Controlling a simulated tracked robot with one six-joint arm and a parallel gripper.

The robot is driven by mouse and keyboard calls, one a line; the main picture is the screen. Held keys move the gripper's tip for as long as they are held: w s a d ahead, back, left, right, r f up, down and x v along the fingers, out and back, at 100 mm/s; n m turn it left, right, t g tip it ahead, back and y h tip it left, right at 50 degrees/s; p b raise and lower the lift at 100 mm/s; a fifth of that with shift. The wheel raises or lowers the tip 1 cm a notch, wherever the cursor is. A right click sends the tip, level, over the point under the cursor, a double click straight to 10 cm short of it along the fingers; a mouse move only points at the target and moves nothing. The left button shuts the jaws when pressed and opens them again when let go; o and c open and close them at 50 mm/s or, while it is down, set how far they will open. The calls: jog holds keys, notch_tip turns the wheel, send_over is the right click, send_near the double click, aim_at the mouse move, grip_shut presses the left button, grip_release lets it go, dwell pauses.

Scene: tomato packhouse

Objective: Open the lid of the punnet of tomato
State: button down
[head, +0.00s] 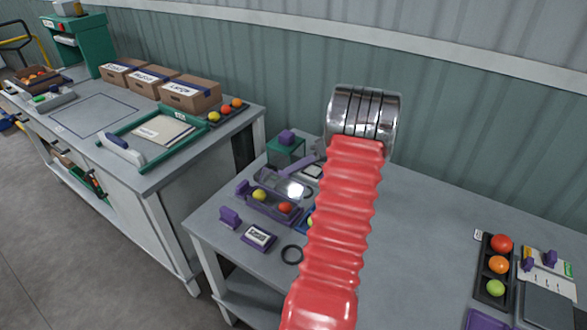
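The punnet (262,207) is a purple tray on the near table, left of my arm, with a yellow and a red tomato in it. Its clear, purple-edged lid (270,183) shows at the punnet's back side and looks raised and tilted, with a bright glare on it. My red ribbed arm with its shiny metal wrist crosses the middle of the view. A greyish-purple part (309,160) reaches from behind the wrist toward the lid; it may be part of my gripper. The fingertips are not clear, and I cannot tell whether they touch the lid.
A black tray (495,271) of tomatoes is at right. The tabletop between my arm and that tray is clear.

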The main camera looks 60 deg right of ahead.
jog(key=shift+a+f, duration=0.1)
jog(key=c, duration=2)
grip_release()
jog(key=v, duration=1.4)
jog(key=shift+w, duration=0.15)
